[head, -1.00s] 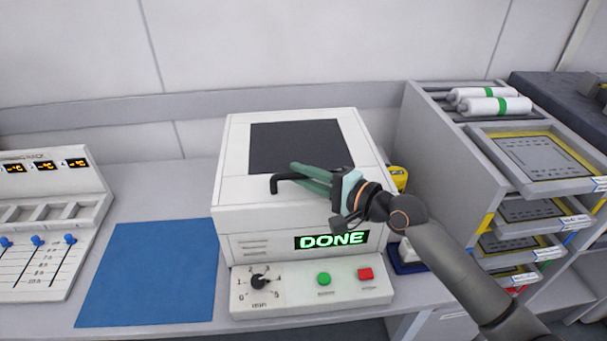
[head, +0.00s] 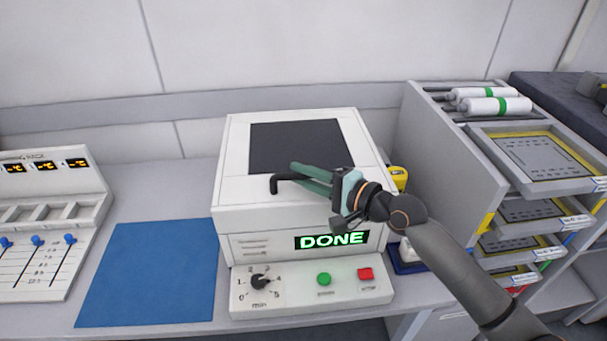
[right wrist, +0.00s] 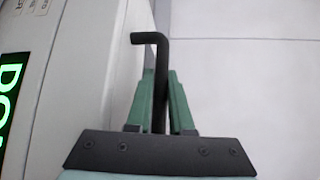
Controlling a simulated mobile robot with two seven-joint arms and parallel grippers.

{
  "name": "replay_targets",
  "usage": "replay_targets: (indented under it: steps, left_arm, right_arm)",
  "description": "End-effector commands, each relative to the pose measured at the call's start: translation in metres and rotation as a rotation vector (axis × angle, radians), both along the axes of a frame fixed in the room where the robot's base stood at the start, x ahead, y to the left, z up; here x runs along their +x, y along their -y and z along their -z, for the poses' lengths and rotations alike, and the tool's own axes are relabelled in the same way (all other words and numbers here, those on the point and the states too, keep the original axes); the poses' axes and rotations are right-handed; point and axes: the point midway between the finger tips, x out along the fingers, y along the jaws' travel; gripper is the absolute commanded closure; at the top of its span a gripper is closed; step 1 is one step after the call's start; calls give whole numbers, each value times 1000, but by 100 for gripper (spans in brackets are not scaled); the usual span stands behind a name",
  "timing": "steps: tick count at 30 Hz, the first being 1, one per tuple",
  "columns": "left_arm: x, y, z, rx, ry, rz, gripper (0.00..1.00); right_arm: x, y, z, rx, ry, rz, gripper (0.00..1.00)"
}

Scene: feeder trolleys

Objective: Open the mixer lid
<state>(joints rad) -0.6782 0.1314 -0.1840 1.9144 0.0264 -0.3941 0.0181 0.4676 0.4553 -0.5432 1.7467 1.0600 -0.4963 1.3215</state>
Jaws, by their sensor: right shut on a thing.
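The white mixer (head: 232,245) stands on the bench with its lid (head: 237,150) down; the lid has a dark window (head: 296,146). A green DONE display glows on its front. The black lid handle (head: 283,178) sticks out at the lid's front; it also shows in the right wrist view (right wrist: 158,60). My right gripper (head: 312,176) reaches across the lid's front edge from the right, and its green fingers are shut on the handle. In the right wrist view the handle runs between the two fingers (right wrist: 160,105). My left gripper is out of view.
A blue mat (head: 150,275) lies left of the mixer, and a panel with blue sliders (head: 45,235) stands further left. A grey trolley with trays (head: 530,160) stands close on the right. A yellow object (head: 398,176) sits behind my right wrist.

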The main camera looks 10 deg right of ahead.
Motion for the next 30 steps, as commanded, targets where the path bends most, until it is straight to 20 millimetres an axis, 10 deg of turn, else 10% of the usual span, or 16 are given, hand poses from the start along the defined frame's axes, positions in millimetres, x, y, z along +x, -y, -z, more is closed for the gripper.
replay_targets:
  steps: [16,30]
  left_arm:
    - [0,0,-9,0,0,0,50]
    - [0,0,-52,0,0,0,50]
  right_arm:
    - [3,0,-12,-1,2,1,100]
    - [47,0,-102,3,-151,1,100]
